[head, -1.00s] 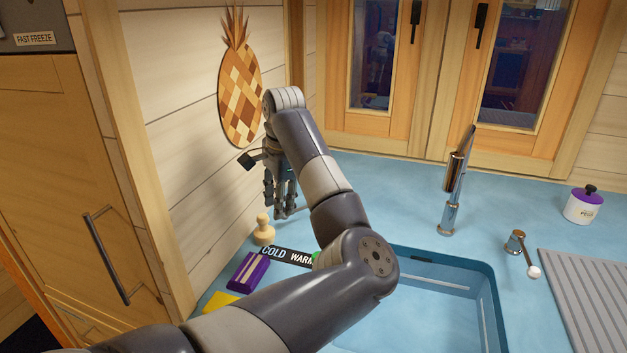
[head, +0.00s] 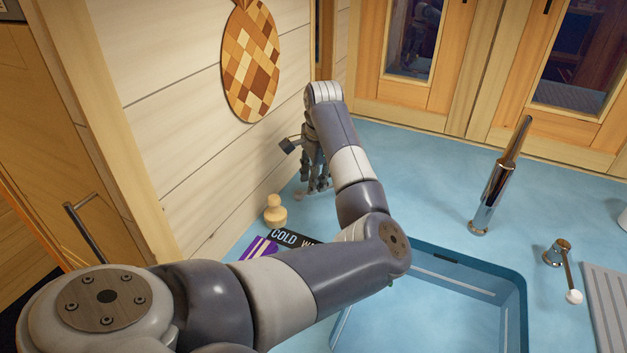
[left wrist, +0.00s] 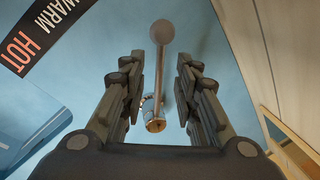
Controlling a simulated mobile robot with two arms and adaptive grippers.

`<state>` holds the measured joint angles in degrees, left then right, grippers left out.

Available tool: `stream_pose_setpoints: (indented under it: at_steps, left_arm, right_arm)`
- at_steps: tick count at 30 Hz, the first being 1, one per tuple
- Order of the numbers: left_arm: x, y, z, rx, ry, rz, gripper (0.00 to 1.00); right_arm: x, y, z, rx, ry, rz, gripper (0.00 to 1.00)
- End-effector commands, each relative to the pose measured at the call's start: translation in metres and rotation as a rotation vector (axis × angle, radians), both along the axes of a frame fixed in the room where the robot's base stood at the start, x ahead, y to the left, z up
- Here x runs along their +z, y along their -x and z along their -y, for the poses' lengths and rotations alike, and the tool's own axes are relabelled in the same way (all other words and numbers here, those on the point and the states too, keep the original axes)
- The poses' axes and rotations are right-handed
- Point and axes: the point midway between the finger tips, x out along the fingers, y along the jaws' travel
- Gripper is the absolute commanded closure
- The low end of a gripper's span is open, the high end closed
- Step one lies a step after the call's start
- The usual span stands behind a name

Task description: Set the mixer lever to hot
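The mixer lever (left wrist: 160,75) is a thin metal rod with a grey ball end and a chrome base, seen in the left wrist view. It lies between the two fingers of my left gripper (left wrist: 157,100), which are open on either side with gaps to the rod. In the head view this gripper (head: 316,188) points down at the counter's back left corner, and it mostly hides the lever. In the left wrist view the strip (left wrist: 40,38) reads "WARM" and "HOT". My right gripper is not in view.
A wooden peg-shaped object (head: 275,212) stands close to the gripper, beside the plank wall. A tall chrome tap (head: 491,190) stands behind the sink (head: 518,300). Another small lever with a white ball (head: 565,270) is at right. The counter between gripper and tap is clear.

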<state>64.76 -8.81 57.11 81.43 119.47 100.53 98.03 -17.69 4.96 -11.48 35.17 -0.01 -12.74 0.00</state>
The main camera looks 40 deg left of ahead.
Motion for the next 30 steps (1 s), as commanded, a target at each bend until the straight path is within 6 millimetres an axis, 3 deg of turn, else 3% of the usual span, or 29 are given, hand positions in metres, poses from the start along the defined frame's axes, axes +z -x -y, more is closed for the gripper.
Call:
stream_pose_setpoints:
  at_steps: [6,16,20,30]
  left_arm:
    - [-0.022,-0.002,-0.004,-0.001,0.000,-0.001,0.71]
    - [-0.027,-0.002,-0.005,0.000,0.000,0.001,0.71]
    - [-0.027,-0.002,-0.005,0.000,0.000,0.001,0.98]
    - [-0.027,-0.003,-0.005,0.005,0.000,0.000,1.00]
  right_arm:
    - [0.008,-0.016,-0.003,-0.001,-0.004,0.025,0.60]
    - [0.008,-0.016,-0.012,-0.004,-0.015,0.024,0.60]
    - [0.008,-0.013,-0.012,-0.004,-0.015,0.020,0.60]
    - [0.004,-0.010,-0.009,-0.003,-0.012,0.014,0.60]
